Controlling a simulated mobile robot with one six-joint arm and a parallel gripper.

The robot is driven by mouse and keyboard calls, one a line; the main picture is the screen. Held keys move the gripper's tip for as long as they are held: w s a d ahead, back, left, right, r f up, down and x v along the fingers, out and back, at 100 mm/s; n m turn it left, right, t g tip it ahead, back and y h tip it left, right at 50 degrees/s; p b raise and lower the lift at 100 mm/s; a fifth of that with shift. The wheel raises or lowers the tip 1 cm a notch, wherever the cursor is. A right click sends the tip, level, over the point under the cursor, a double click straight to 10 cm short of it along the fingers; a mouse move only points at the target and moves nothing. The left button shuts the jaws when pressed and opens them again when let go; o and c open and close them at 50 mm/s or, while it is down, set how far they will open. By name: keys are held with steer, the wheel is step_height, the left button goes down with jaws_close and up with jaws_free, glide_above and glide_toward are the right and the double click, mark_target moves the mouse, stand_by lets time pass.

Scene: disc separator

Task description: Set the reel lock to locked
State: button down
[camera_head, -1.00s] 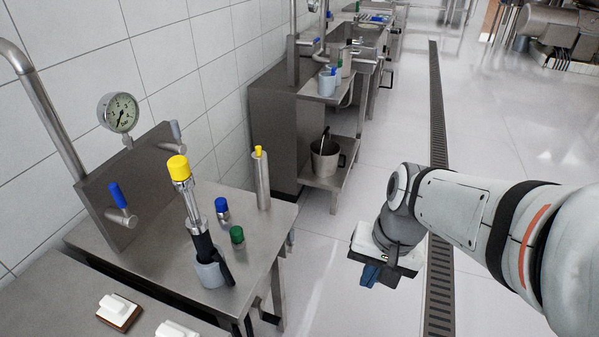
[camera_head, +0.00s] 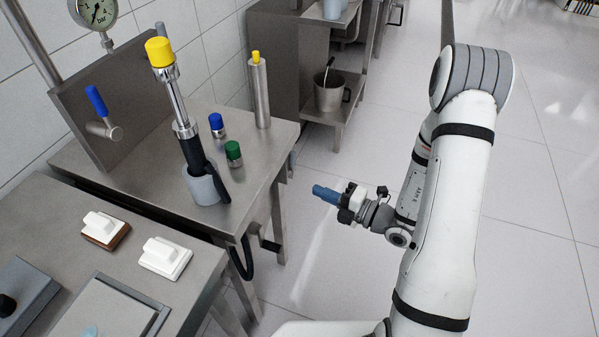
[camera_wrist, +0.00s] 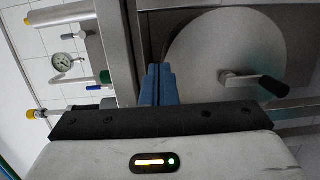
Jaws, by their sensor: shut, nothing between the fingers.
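A large round grey disc (camera_wrist: 195,50), seemingly the reel, sits beside the steel table edge in the wrist view. A crank with a black grip (camera_wrist: 270,85) stands out from its face. In the head view a dark handle (camera_head: 270,244) shows at the table's right side, below the top. I cannot make out a separate reel lock or its setting. My gripper (camera_head: 318,192) is shut and empty, its blue fingers pointing left toward the table, with a gap of floor between. In the wrist view the shut fingers (camera_wrist: 157,85) overlap the disc's left edge.
The steel table (camera_head: 130,185) bears a yellow-capped sprayer (camera_head: 185,110) in a grey cup (camera_head: 205,185), plus blue and green capped pieces. A blue lever (camera_head: 97,100) is on the back panel. A shelf with a pot (camera_head: 330,92) stands behind.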

steer(key=f+m, duration=0.1)
steer(key=t+b, duration=0.1)
steer(key=b, duration=0.1)
glide_toward(287, 163)
steer(key=shift+m+h, duration=0.3)
steer(key=x, duration=0.6)
steer(key=shift+s+a+r, duration=0.1)
steer(key=shift+s+r, duration=0.05)
steer(key=shift+r, duration=0.05)
steer(key=shift+w, duration=0.25)
